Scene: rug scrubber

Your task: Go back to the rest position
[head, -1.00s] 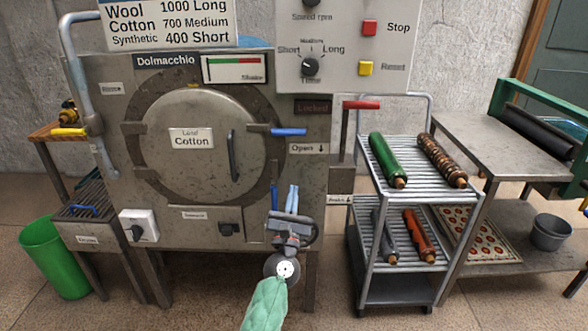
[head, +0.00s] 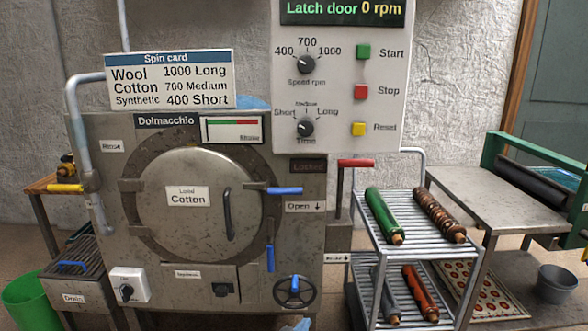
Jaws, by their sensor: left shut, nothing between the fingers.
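Only the blue fingertips of my left gripper (head: 297,325) show, at the bottom edge of the head view. They are just below the black handwheel (head: 294,291) on the front of the Dolmacchio machine (head: 150,262), and the fingers are together with nothing seen between them. The rest of that gripper and its arm is cut off. My right gripper is out of view. The machine's round door (head: 180,225) is closed, with its blue lever (head: 285,191) lying level. The display (head: 341,10) reads "Latch door 0 rpm".
A rack cart (head: 400,255) with several rolled rugs stands right of the machine. A metal table (head: 475,190) with a green-framed roller (head: 535,182) is farther right. A green bucket (head: 32,302) is at lower left. A grey bucket (head: 556,284) is at lower right.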

